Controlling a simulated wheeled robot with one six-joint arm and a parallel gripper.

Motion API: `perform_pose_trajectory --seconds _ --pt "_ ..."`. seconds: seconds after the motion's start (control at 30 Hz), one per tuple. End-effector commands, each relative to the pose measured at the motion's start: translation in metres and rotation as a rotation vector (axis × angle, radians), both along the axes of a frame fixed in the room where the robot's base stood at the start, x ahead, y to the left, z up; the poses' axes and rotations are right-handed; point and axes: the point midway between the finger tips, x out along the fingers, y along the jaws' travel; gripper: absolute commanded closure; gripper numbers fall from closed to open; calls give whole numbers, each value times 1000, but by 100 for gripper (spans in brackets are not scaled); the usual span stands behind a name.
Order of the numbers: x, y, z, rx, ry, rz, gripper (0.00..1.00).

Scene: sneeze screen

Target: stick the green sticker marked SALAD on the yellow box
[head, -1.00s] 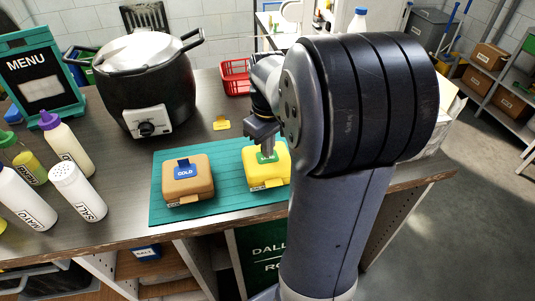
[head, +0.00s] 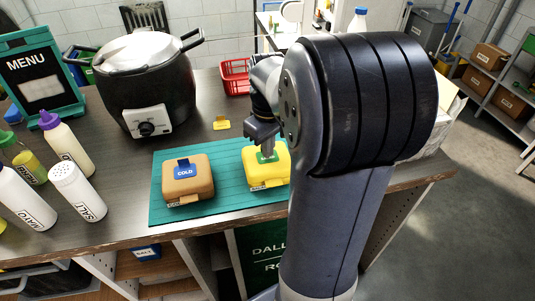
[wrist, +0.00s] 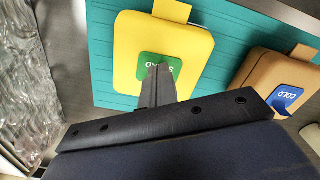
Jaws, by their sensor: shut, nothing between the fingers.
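The yellow box (head: 270,173) sits on the right part of the teal mat (head: 225,199). The green sticker (head: 262,158) lies on the lid of the yellow box. In the wrist view the green sticker (wrist: 172,66) lies on the yellow box (wrist: 190,48), its lettering partly hidden by my fingers. My gripper (head: 266,152) is shut and empty, pointing down at the sticker. In the wrist view the fingertips of my gripper (wrist: 160,72) overlap the sticker; I cannot tell whether they touch it.
A brown box (head: 187,190) with a blue COLD sticker (head: 185,172) stands left on the mat. A black cooker (head: 147,90), a yellow tag (head: 221,124) and a red basket (head: 235,77) stand behind. Several bottles crowd the left of the counter.

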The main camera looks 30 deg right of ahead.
Motion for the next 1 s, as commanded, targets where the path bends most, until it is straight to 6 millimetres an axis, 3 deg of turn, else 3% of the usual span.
perform_pose_trajectory --seconds 1.0 --pt "0 0 -9 0 0 0 100"
